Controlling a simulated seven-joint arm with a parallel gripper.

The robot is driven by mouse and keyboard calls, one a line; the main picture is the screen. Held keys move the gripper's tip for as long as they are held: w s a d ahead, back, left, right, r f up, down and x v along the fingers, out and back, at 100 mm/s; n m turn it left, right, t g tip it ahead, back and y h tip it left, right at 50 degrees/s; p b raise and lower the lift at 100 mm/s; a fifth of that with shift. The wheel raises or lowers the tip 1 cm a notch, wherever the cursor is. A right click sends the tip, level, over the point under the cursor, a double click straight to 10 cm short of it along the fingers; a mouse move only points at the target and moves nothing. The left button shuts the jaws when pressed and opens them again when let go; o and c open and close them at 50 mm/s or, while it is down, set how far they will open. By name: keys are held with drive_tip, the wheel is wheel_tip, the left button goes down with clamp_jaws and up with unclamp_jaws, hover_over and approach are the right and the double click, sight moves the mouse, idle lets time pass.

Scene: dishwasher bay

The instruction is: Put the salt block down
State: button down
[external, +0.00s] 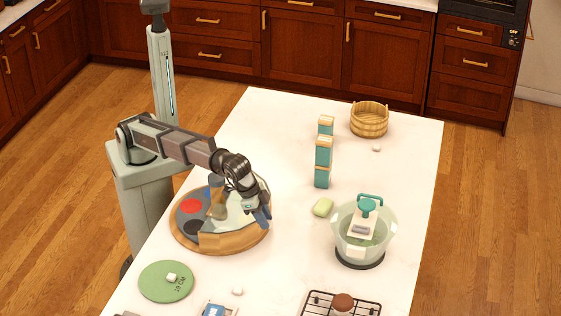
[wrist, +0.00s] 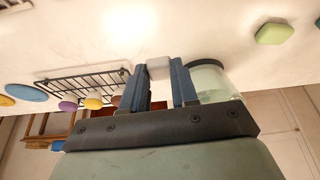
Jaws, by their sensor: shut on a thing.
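My gripper (external: 262,218) hangs over the right edge of the round wooden tray with coloured sections (external: 235,243). In the wrist view, the two blue fingers of my gripper (wrist: 160,80) are closed on a small whitish block (wrist: 159,68), which looks to be the salt block. The block sits between the fingertips. In the external view the fingers and wrist hide it. I cannot tell its exact height above the surface.
A glass bowl (external: 348,240) with a teal-handled item stands right of the tray. White counter lies clear between tray and bowl.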

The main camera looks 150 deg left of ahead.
drive_tip(key=s+d, duration=0.1)
drive_tip(key=d, duration=1.8)
hover_over(160, 281)
drive_tip(key=s, duration=0.1)
wheel_tip(160, 281, down, 4)
drive_tip(key=f, duration=0.1)
drive_tip(key=shift+m, duration=0.4)
drive_tip(key=shift+s+d+f, duration=0.1)
drive_tip(key=shift+d+f, duration=0.05)
drive_tip(key=shift+f, duration=1.5)
drive_tip(key=shift+w+d+f, duration=0.1)
drive_tip(key=shift+d+f, duration=0.05)
drive_tip(key=shift+f, duration=1.45)
drive_tip(key=shift+s+d+f, duration=0.1)
drive_tip(key=shift+d+f, duration=0.05)
drive_tip(key=shift+f, duration=1.5)
drive_tip(key=shift+f, duration=0.1)
drive_tip(key=c, duration=0.9)
unclamp_jaws()
drive_tip(key=shift+o, duration=0.2)
drive_tip(key=v, duration=1.2)
